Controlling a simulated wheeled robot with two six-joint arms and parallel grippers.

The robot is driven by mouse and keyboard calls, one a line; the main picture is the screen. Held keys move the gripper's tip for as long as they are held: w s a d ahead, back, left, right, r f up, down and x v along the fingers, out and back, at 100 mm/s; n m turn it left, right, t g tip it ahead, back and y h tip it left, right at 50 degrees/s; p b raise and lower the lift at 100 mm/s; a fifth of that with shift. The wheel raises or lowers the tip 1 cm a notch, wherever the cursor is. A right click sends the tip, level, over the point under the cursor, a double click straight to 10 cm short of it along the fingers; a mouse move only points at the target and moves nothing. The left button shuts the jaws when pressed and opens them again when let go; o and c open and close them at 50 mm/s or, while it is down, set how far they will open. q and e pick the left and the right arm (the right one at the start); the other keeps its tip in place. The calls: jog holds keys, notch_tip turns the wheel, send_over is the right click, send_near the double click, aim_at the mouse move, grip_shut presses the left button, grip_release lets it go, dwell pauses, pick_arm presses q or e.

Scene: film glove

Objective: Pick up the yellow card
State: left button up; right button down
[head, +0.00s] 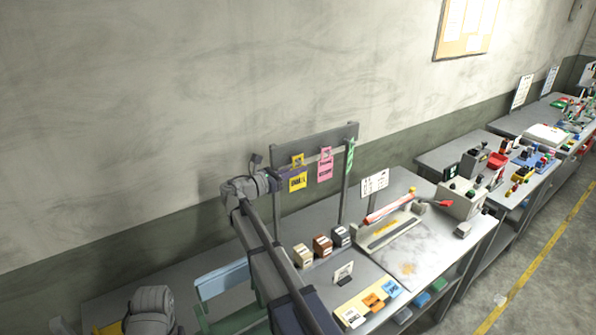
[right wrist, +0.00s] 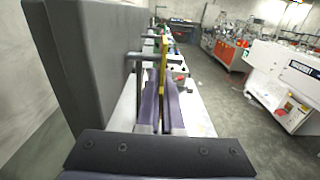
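The yellow card (head: 298,181) hangs upright on a grey rack above the workbench, below a small yellow clip (head: 297,160), left of a pink card (head: 325,168). My right gripper (head: 281,181) reaches it from the left, with its fingertips at the card's left edge. In the right wrist view the purple fingers (right wrist: 163,105) are close together, one on each side of the yellow card (right wrist: 163,62), which shows edge-on. They look shut on it. My left gripper is not in view; only part of that arm shows at the lower left.
A green card (head: 349,156) hangs on the right of the rack (head: 315,138). Several small boxes, a stand-up label (head: 343,272) and a red-and-white tool (head: 388,210) are on the bench below. A plain wall stands close behind.

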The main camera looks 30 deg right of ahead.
jog(key=shift+r, duration=0.5)
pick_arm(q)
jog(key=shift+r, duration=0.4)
pick_arm(e)
jog(key=s+d, duration=0.1)
jog(key=s, duration=1.7)
jog(key=shift+d, duration=0.2)
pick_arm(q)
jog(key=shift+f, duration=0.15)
pick_arm(e)
jog(key=shift+f, duration=0.2)
pick_arm(q)
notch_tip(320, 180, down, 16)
jog(key=b, duration=1.5)
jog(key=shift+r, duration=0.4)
pick_arm(e)
notch_tip(320, 180, down, 15)
jog(key=shift+f, duration=0.15)
